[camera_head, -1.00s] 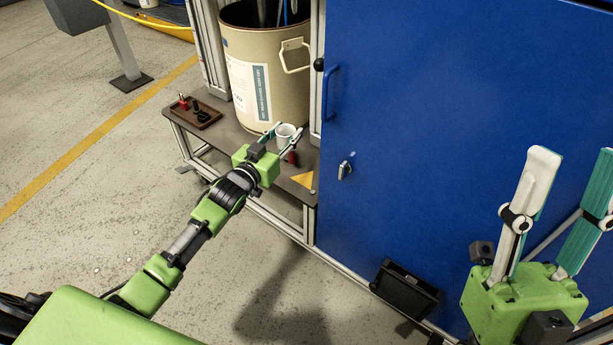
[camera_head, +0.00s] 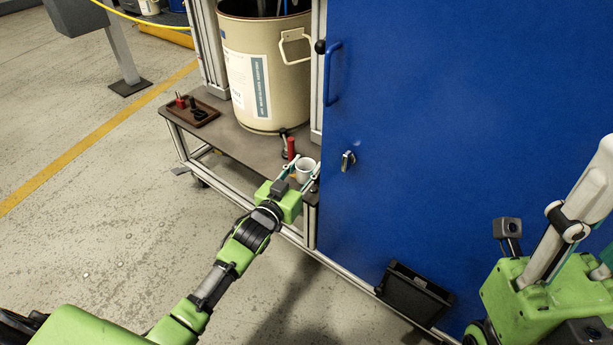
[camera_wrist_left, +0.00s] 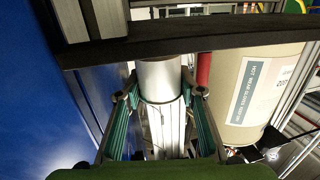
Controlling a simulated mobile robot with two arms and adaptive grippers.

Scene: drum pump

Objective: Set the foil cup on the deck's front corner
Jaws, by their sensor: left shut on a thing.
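The foil cup (camera_head: 305,169) is a small pale silvery cup, upright, with its open top showing in the head view. My left gripper (camera_head: 301,178) is shut on it, one finger on each side. The cup is at the front right corner of the brown deck (camera_head: 235,143). I cannot tell whether its base touches the deck. In the left wrist view the shiny cup (camera_wrist_left: 158,80) sits between the two teal fingers of the left gripper (camera_wrist_left: 160,92). My right gripper (camera_head: 585,215) is at the right edge, empty and with fingers apart, its tips cut off.
A red cylinder (camera_head: 291,148) stands just behind the cup. A large beige drum (camera_head: 262,75) stands at the back of the deck. A brown tray (camera_head: 196,114) with small items is at the deck's left. A blue cabinet door (camera_head: 440,130) closes off the right side.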

